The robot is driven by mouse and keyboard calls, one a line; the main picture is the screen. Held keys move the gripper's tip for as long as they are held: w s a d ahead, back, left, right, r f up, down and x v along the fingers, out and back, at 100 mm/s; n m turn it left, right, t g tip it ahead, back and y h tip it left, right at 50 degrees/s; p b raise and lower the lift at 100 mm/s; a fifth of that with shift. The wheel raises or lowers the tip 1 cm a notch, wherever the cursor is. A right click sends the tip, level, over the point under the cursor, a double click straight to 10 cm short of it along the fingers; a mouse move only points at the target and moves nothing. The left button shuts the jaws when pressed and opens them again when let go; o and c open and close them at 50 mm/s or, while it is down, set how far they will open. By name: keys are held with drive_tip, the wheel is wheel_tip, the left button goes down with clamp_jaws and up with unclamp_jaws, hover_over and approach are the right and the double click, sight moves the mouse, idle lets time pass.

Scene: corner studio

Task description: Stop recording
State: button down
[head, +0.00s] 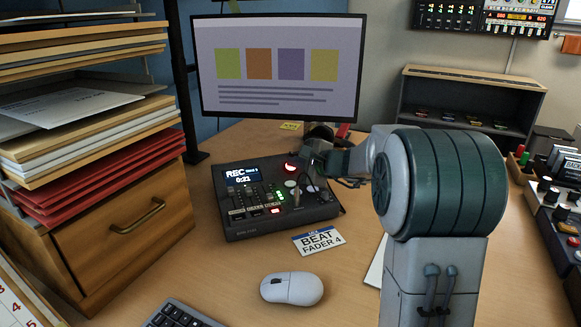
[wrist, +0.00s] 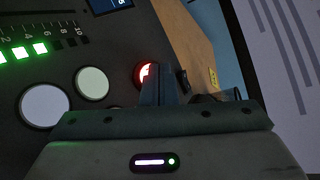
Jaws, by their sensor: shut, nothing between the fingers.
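The dark recorder console (head: 245,225) stands on the wooden desk below the monitor. Its small screen (head: 243,178) reads "REC" and "0:21". A round button lit red (head: 291,166) is at the far right of its top; it also shows in the wrist view (wrist: 144,73). My gripper (head: 307,160) is shut and empty at that button. In the wrist view the closed fingertips (wrist: 158,82) cover part of the red button. Whether they touch it or hover above it I cannot tell. Pale round knobs or buttons (wrist: 92,83) and a row of green lights (wrist: 22,50) are nearby.
A monitor (head: 278,65) stands behind the console. A "BEAT FADER 4" card (head: 319,240) and a white mouse (head: 291,289) lie in front, with a keyboard (head: 180,315) at the bottom edge. A drawer cabinet with stacked papers (head: 120,240) is on the left.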

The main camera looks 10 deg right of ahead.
drive_tip(key=shift+a+f+b, duration=0.1)
drive_tip(key=shift+f+b, duration=0.45)
drive_tip(key=shift+f, duration=0.15)
idle(0.5)
drive_tip(key=shift+r, duration=0.3)
drive_tip(key=shift+s+r+p, duration=0.25)
drive_tip(key=shift+r+p, duration=0.15)
drive_tip(key=shift+r, duration=0.15)
drive_tip(key=shift+s+d+r+p, duration=0.1)
drive_tip(key=shift+s+r+p, duration=0.3)
drive_tip(key=shift+r, duration=0.35)
drive_tip(key=shift+s+d+r+p, duration=0.15)
drive_tip(key=shift+s+r+p, duration=0.2)
drive_tip(key=shift+r, duration=0.45)
drive_tip(key=shift+s+d+r+p, duration=0.1)
drive_tip(key=shift+s+r+p, duration=0.3)
drive_tip(key=shift+r, duration=0.35)
